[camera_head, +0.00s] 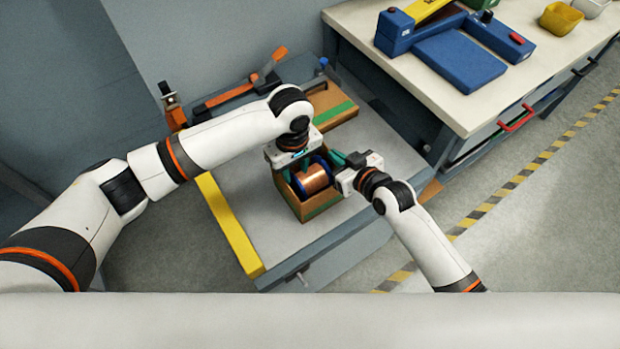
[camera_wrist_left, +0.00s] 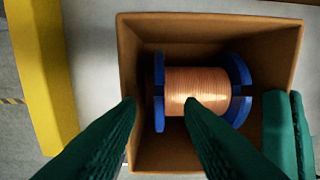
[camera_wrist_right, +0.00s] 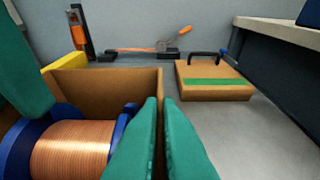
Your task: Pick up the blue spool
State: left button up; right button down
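The blue spool (camera_head: 315,179), wound with copper wire, lies on its side inside an open cardboard box (camera_head: 323,212). It also shows in the left wrist view (camera_wrist_left: 196,88), with its blue flanges left and right, and in the right wrist view (camera_wrist_right: 73,150). My left gripper (camera_wrist_left: 160,102) is over the box with its green fingers apart, empty. One finger is near the box's left wall and the other overlaps the copper winding. My right gripper (camera_wrist_right: 160,102) has its fingers close together on either side of the box's right wall, apparently clamping it.
The box stands on a grey platform (camera_head: 262,222) with a yellow bar (camera_head: 232,228) along its left. A closed carton with green tape (camera_wrist_right: 213,82) stands behind. An orange-handled tool (camera_head: 240,91) lies at the back. A workbench (camera_head: 470,110) is at the right.

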pick_arm(q)
jog(key=shift+s+f, duration=0.1)
jog(key=shift+f, duration=1.2)
grip_shut()
jog(key=shift+r, duration=0.2)
